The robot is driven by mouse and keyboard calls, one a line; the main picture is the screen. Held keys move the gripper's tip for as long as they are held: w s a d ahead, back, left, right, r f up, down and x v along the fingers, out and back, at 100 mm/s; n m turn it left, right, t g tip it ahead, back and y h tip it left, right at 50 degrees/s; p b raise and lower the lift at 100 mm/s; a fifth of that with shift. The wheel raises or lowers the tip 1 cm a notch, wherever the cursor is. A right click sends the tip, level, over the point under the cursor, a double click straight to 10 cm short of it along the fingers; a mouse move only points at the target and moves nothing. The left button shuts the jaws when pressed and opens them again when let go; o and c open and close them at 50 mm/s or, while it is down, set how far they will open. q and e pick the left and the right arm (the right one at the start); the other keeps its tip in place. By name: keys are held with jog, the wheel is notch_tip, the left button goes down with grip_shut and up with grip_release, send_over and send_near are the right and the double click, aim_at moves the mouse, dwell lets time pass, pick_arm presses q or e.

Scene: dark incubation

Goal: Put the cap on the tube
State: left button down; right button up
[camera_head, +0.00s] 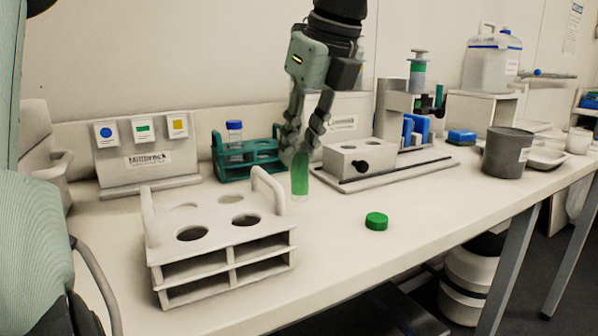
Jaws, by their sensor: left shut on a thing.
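My left gripper (301,152) comes down from the top and is shut on a clear tube with green contents (300,182). The tube is upright, its lower part showing below the fingers and its top hidden by them. Its bottom is at or just above the bench; I cannot tell if it touches. A green cap (376,221) lies on the bench to the right of the tube and nearer the front edge. My right gripper is not in view.
A white rack (222,252) with round holes stands at the front left. A teal rack (232,172) with a blue-capped tube (234,131) is behind. A grey block device (358,158) and a dark grey pot (507,152) stand right. The bench around the cap is clear.

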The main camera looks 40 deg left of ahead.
aim_at(299, 169)
pick_arm(q)
notch_tip(299, 169, down, 3)
jog(key=shift+f, duration=0.4)
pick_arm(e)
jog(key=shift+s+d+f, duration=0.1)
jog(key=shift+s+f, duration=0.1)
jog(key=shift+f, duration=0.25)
pick_arm(q)
jog(key=shift+f, duration=0.15)
jog(key=c, duration=1.7)
grip_release()
jog(key=o, duration=0.4)
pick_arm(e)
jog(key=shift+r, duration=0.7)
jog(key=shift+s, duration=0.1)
